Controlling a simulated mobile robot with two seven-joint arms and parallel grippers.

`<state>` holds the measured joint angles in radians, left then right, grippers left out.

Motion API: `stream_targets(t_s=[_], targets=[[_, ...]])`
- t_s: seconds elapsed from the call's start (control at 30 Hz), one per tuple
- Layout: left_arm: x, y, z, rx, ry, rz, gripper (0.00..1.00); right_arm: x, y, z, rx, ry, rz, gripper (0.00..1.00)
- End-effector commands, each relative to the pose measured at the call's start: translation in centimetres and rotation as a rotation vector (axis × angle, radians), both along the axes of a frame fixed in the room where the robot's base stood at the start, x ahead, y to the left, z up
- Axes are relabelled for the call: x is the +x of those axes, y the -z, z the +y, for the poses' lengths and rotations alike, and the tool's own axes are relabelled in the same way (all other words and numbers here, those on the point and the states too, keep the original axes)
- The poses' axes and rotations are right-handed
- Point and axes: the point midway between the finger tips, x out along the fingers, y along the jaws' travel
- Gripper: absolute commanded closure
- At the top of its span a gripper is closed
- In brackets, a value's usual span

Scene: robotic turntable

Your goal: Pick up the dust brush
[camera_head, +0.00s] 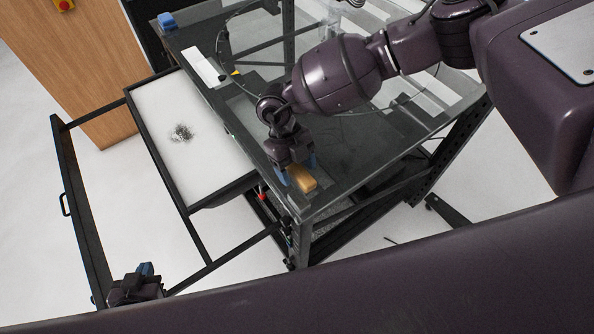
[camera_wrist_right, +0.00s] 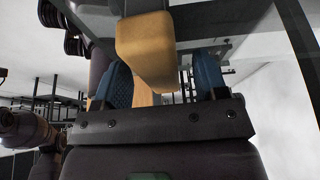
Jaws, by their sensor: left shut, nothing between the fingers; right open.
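The dust brush, seen as a tan wooden block (camera_head: 302,178), lies near the front corner of the glass-topped table (camera_head: 345,150). My right gripper (camera_head: 296,171) is right at it, with blue fingertips close to the block. In the right wrist view the block (camera_wrist_right: 147,45) shows between the two open blue fingers (camera_wrist_right: 163,78), with space on the right side. No bristles can be made out. My left gripper (camera_head: 146,269) is low at the left, shut and empty, far from the brush.
A pulled-out drawer with a white bottom (camera_head: 160,100) holds a small pile of dark shavings (camera_head: 181,133). A black frame with a handle (camera_head: 66,204) stands out to the left. A white strip (camera_head: 203,67) and a blue item (camera_head: 167,21) are at the table's far left.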

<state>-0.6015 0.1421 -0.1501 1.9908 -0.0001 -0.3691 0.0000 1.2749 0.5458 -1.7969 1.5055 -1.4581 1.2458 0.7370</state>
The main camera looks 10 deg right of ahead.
Motion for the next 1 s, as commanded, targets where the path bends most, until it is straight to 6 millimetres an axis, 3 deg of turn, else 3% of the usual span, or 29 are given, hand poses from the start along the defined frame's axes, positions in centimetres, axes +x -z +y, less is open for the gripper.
stream_targets(t_s=[1.0], targets=[[0.26, -0.05, -0.03, 0.000, 0.002, -0.005, 1.00, -0.19, 1.06, -0.10, 0.000, 0.000, -0.001, 0.34]])
